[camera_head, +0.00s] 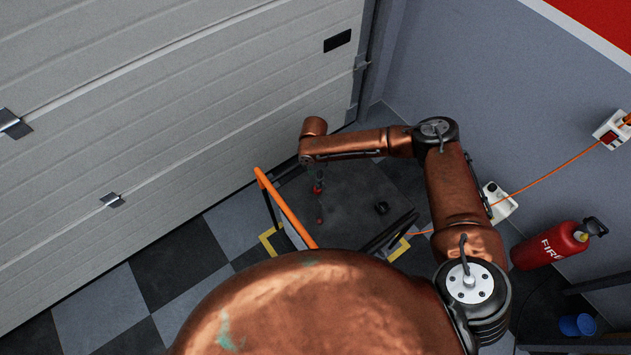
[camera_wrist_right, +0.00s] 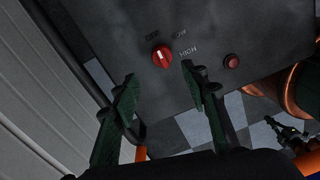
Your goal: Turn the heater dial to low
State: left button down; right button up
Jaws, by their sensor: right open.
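The heater (camera_head: 350,190) is a dark box with an orange handle, standing on the floor under my right arm in the head view. In the right wrist view its dark panel (camera_wrist_right: 110,25) carries a red dial (camera_wrist_right: 162,57) with a white mark that appears to point up and left, towards the OFF label. LOW and HIGH labels are printed to its right. My right gripper (camera_wrist_right: 158,78) is open, its two dark fingers on either side below the dial, with nothing between them. Whether they touch the panel is unclear.
A red button (camera_wrist_right: 232,61) sits right of the dial. The heater's orange handle (camera_head: 285,207) stands at its left. A garage door (camera_head: 150,90) is on the left, and a fire extinguisher (camera_head: 550,245) stands on the right. An orange cable (camera_head: 550,177) runs to the wall.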

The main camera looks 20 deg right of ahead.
jog(key=f, duration=0.2)
jog(key=f+b, duration=0.1)
jog(key=f, duration=0.4)
jog(key=shift+s+d, duration=0.3)
jog(key=shift+d, duration=0.05)
jog(key=shift+f, duration=0.3)
pick_arm(q)
jog(key=shift+s+f, duration=0.45)
jog(key=shift+f, duration=0.2)
pick_arm(e)
grip_shut()
